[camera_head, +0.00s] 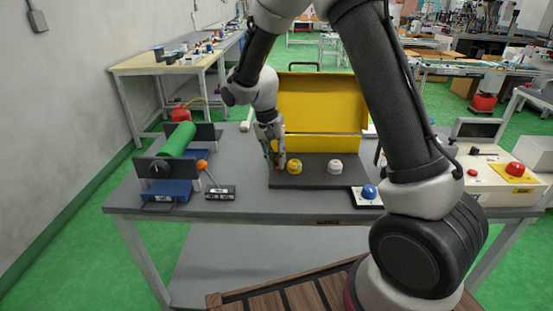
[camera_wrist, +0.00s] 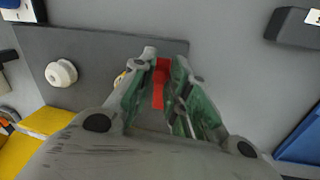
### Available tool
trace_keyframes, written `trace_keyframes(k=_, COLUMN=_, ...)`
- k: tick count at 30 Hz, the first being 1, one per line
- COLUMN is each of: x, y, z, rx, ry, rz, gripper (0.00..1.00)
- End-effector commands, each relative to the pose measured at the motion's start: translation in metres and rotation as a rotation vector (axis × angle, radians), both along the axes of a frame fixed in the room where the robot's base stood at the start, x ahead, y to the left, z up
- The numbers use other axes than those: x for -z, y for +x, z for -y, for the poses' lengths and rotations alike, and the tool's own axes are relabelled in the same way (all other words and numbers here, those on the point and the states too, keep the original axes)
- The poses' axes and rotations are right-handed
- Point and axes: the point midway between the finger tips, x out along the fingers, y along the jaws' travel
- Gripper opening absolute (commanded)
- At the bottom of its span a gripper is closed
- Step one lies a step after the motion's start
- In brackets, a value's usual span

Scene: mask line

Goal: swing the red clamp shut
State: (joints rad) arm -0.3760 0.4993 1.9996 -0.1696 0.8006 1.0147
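The red clamp (camera_wrist: 160,82) shows as a narrow red bar between the two fingers of my gripper (camera_wrist: 163,62) in the wrist view. The fingers are close together, and the red fills the gap near their tips. In the head view my gripper (camera_head: 275,163) points down at the left end of a dark board (camera_head: 310,180). Only a little red of the clamp (camera_head: 279,168) shows there, and the fingers hide most of it. Whether the clamp stands open or shut is hidden.
A yellow knob (camera_head: 294,166) and a white knob (camera_head: 335,166) stand on the board, right of my gripper. A yellow panel (camera_head: 320,105) rises behind. A green roller (camera_head: 178,139) and a black box (camera_head: 220,192) lie left; a blue button (camera_head: 369,191) is right.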

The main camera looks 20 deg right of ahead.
Motion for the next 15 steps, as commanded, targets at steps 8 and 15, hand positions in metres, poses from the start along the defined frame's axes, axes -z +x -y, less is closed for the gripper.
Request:
trace_keyframes(k=8, x=-0.0003, y=-0.0001, z=0.0004, rx=-0.010, ry=0.000, rz=0.000, gripper=0.00)
trace_keyframes(k=15, x=-0.0008, y=-0.0013, z=0.0046, rx=-0.094, ry=0.000, rz=0.002, gripper=0.00)
